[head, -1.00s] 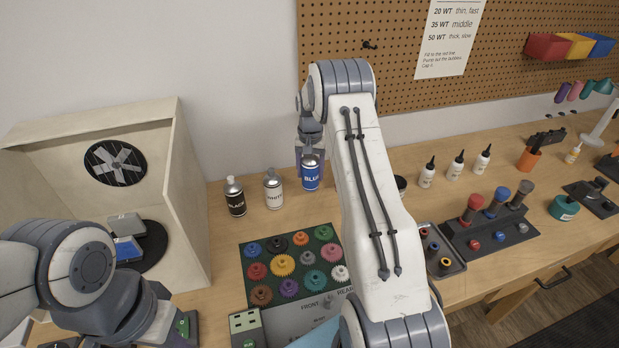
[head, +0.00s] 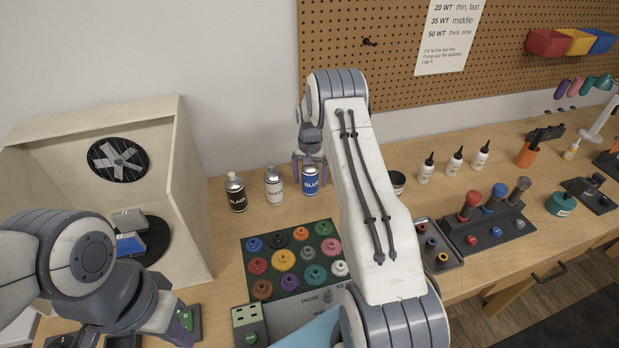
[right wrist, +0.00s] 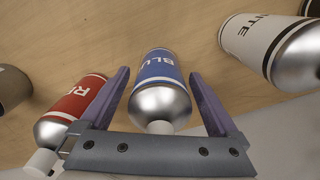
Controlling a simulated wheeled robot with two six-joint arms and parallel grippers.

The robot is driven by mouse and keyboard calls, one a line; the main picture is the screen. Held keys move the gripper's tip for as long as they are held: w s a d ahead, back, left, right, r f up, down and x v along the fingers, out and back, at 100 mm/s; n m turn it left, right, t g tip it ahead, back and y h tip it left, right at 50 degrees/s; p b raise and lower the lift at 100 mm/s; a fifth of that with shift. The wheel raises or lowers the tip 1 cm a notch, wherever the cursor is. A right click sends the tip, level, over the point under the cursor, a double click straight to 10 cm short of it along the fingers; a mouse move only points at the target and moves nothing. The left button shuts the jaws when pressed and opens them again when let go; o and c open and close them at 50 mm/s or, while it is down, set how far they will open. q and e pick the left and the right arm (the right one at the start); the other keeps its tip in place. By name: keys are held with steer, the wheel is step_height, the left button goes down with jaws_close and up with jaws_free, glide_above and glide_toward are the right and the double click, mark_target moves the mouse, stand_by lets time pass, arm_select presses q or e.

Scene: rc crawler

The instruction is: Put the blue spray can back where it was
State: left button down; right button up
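The blue spray can (head: 311,184) stands upright on the bench near the wall, to the right of the white can (head: 273,189) and the black can (head: 237,195). My right gripper (head: 311,172) is around it from above. In the right wrist view the blue can (right wrist: 160,88) sits between the two spread fingers of my right gripper (right wrist: 160,90), with a gap on each side. The red can (right wrist: 78,105) is just outside one finger, and the white can also shows (right wrist: 265,45). My left gripper (head: 165,335) is at the lower left, mostly hidden.
A pale spray booth (head: 190,190) with a fan stands at the left. A green tray of coloured gears (head: 295,262) lies in front of the cans. My right arm hides the bench just right of the blue can. White bottles (head: 454,163) stand further right.

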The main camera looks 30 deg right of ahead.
steer(key=shift+r, duration=0.25)
step_height(320, 180, up, 10)
steer(key=b, duration=0.3)
steer(key=shift+r+b, duration=0.25)
steer(key=shift+b, duration=0.05)
steer(key=shift+r, duration=0.7)
steer(key=s+a+r+n, duration=0.2)
steer(key=s+a, duration=0.1)
steer(key=a, duration=0.5)
steer(key=s+a+r+n, duration=0.3)
steer(key=a, duration=0.5)
steer(key=s+a+r+n, duration=0.2)
steer(key=s+a, duration=0.2)
steer(key=a, duration=0.4)
steer(key=s+a+f+n, duration=0.1)
steer(key=s+a+n, duration=0.3)
steer(key=s, duration=0.9)
steer(key=s+a+n+y, duration=0.1)
steer(key=s+a+n, duration=0.3)
steer(key=s, duration=0.9)
steer(key=shift+s+a+f+n, duration=0.35)
steer(key=shift+a+f+n, duration=0.05)
steer(key=shift+a, duration=0.3)
